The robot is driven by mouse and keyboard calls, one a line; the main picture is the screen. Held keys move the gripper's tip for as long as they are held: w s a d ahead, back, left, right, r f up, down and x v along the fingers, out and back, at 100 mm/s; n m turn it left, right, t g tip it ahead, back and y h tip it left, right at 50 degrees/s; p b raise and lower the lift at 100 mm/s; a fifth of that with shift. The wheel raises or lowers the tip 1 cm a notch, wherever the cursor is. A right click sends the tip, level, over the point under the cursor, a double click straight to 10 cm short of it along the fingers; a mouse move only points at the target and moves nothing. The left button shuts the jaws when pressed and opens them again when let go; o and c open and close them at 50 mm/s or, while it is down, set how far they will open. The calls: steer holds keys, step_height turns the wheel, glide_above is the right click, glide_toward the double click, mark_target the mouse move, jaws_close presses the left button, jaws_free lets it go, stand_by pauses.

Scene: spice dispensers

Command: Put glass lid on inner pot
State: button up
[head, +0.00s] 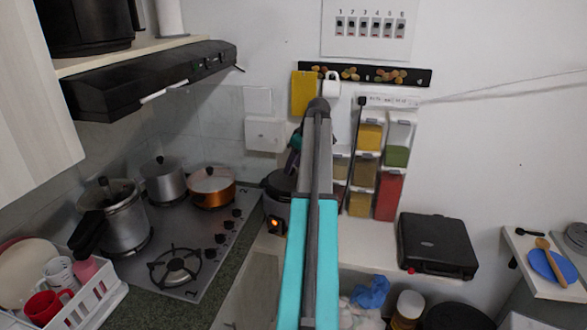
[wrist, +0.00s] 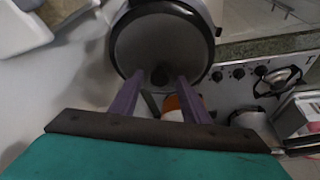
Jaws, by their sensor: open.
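A dark knob (wrist: 160,75) shows at the near side of the disc. My gripper (wrist: 158,82) is open above the cooker, with one purple finger on each side of the knob and no clear contact. The inner pot cannot be made out. My arm mostly hides the gripper in the head view.
The stove (head: 185,255) holds a pressure cooker (head: 122,222), a steel pot (head: 163,182) and a copper pot (head: 211,186). Spice dispensers (head: 388,190) hang close behind on the wall. A black appliance (head: 437,245) stands at right; some bare counter lies before it.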

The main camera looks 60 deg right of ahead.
steer(key=b+v, duration=0.3)
steer(key=v, duration=0.7)
steer(key=shift+r, duration=0.2)
stand_by(0.6)
